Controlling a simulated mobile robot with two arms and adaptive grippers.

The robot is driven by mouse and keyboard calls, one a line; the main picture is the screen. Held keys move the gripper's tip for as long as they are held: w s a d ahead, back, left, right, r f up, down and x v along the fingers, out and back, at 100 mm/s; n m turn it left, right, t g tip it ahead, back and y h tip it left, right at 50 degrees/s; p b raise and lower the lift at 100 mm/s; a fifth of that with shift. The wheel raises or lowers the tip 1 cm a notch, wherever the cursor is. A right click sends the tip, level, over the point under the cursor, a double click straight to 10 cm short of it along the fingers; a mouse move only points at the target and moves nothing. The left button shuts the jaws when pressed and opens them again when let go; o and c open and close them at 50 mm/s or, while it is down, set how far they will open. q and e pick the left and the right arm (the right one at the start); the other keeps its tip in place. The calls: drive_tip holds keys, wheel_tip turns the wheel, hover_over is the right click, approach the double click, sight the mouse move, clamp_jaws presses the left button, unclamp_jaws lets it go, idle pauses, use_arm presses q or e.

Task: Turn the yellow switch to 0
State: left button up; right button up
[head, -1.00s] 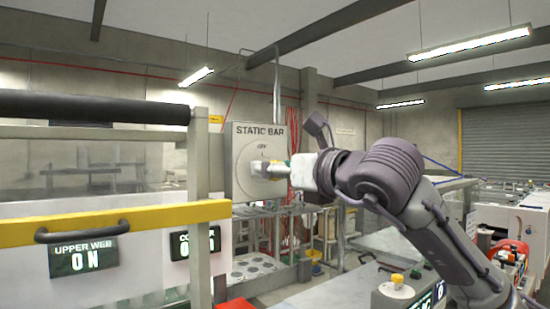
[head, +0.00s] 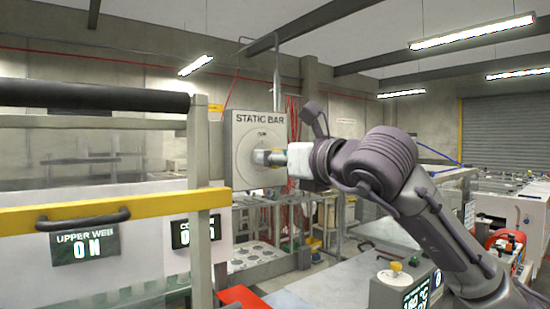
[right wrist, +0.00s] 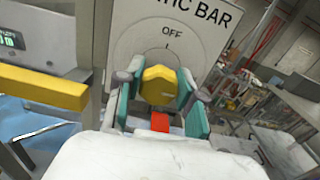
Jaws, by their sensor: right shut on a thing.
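The yellow switch (right wrist: 159,86) is a knob on a round dial of the grey "STATIC BAR" panel (head: 240,135). The word OFF stands above the knob on the dial. In the right wrist view my right gripper (right wrist: 160,92) has its teal finger pads on both sides of the knob and is shut on it. In the head view the same gripper (head: 268,157) reaches the dial from the right and hides most of the knob. A red patch shows below the knob between the fingers; I cannot tell what it belongs to. My left gripper is not in view.
A yellow rail (head: 120,210) with a dark handle crosses the left side, before "UPPER WEB ON" (head: 85,244) and another display. A grey post (head: 197,190) stands left of the panel. A box with a yellow button (head: 396,267) stands at the lower right.

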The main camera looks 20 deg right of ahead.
drive_tip(key=n+b, duration=0.2)
drive_tip(key=n, duration=0.1)
drive_tip(key=shift+f, duration=0.15)
drive_tip(key=n+b, duration=0.2)
drive_tip(key=n, duration=0.2)
drive_tip(key=shift+a+n, duration=0.1)
drive_tip(key=shift+n, duration=0.2)
drive_tip(key=n+b, duration=0.1)
drive_tip(key=n, duration=0.3)
drive_tip(key=shift+n, duration=0.3)
drive_tip(key=n, duration=0.5)
drive_tip(key=shift+f+n, duration=0.1)
drive_tip(key=shift+n, duration=0.3)
drive_tip(key=o, duration=1.2)
drive_tip(key=shift+a, duration=0.1)
drive_tip(key=shift+c, duration=0.2)
drive_tip(key=shift+s, duration=0.1)
drive_tip(key=v, duration=1.2)
